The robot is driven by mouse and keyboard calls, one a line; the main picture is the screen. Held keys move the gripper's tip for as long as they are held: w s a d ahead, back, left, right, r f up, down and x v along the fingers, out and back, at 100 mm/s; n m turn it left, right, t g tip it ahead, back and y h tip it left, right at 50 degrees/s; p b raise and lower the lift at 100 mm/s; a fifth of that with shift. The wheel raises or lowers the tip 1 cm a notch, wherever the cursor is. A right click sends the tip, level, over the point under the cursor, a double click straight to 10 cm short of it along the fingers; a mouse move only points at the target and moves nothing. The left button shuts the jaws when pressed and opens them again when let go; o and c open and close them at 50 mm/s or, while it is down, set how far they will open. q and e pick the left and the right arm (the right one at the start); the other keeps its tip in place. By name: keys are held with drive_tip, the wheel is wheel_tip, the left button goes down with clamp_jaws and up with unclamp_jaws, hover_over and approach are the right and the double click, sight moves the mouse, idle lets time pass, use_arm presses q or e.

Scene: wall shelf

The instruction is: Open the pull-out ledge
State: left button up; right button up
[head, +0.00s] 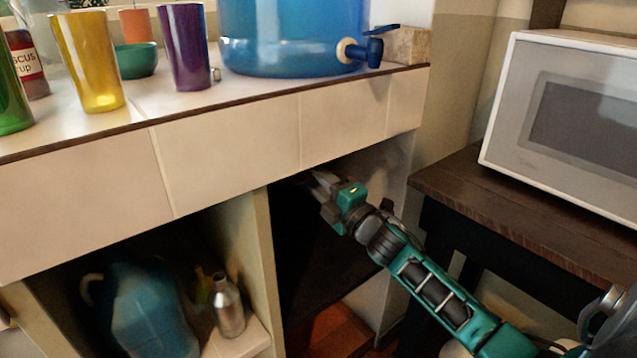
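A counter with a tiled cream front (235,140) and a thin dark top edge runs across the left and middle of the head view. I cannot make out which part is the pull-out ledge, as no separate handle or slide shows. My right gripper (317,184) is just below the tiled front, at the mouth of the dark opening under the counter. Its fingertips are small and dark against the shadow, so I cannot tell how far apart they are or whether they touch anything. My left gripper is out of view.
The counter top holds a yellow cup (88,62), a purple cup (186,48) and a blue water dispenser (293,35). A blue jug (150,310) and a metal bottle (228,308) stand below. A microwave (570,120) sits on a dark wooden table (470,205) at right.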

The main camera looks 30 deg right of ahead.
drive_tip(key=shift+w, duration=0.25)
drive_tip(key=shift+c, duration=0.3)
clamp_jaws()
idle(1.0)
